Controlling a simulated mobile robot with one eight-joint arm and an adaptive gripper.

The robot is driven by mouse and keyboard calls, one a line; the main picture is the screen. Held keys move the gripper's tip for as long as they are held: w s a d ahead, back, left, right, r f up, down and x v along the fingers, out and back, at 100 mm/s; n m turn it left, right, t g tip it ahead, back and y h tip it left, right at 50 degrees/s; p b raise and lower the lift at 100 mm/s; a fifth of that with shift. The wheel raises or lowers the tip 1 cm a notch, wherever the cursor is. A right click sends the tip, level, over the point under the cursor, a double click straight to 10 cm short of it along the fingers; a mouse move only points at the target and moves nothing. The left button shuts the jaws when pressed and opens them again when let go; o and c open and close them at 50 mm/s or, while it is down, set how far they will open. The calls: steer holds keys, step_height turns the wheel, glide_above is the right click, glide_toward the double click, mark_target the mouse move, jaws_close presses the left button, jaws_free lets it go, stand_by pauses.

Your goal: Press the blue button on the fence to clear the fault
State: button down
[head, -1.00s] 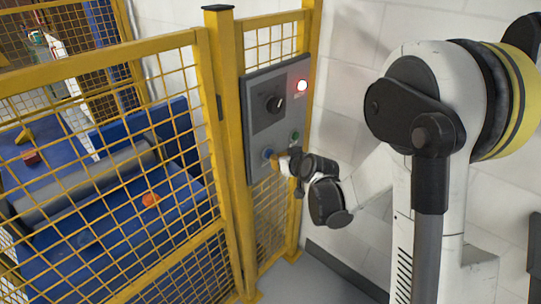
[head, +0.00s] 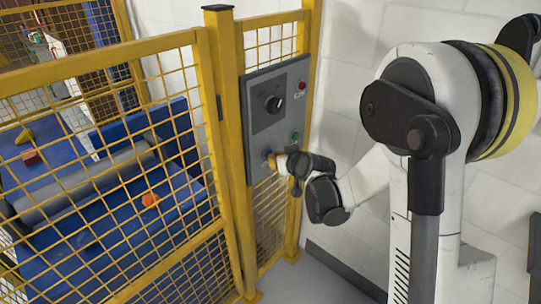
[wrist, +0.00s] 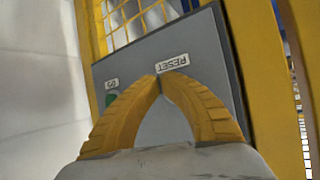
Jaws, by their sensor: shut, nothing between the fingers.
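The blue button (head: 267,153) sits low on the left of the grey control panel (head: 260,95), which is fixed to the yellow fence. My gripper (head: 272,160) is shut and empty, with its yellow fingertips at the button, covering part of it; the exact contact cannot be made out. In the wrist view my fingertips (wrist: 160,78) meet just at the edge of an upside-down RESET label (wrist: 175,62), and the button is hidden behind them. The red lamp (head: 302,85) at the panel's upper right is dark.
The panel also has a black rotary knob (head: 273,104) and a green button (head: 295,136), which also shows beside my fingers in the wrist view (wrist: 112,98). Yellow mesh fence (head: 110,160) encloses a blue machine with a grey roller (head: 90,180). A white wall (head: 350,90) stands to the right.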

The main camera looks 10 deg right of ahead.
steer(key=shift+d, duration=0.1)
stand_by(0.3)
steer(key=shift+s+d, duration=0.4)
steer(key=shift+s, duration=0.3)
steer(key=shift+s+d+b, duration=0.25)
steer(key=shift+s+d, duration=0.5)
steer(key=shift+s, duration=0.3)
steer(key=shift+s+d+b, duration=0.2)
steer(key=shift+s+d, duration=0.55)
steer(key=shift+s, duration=0.25)
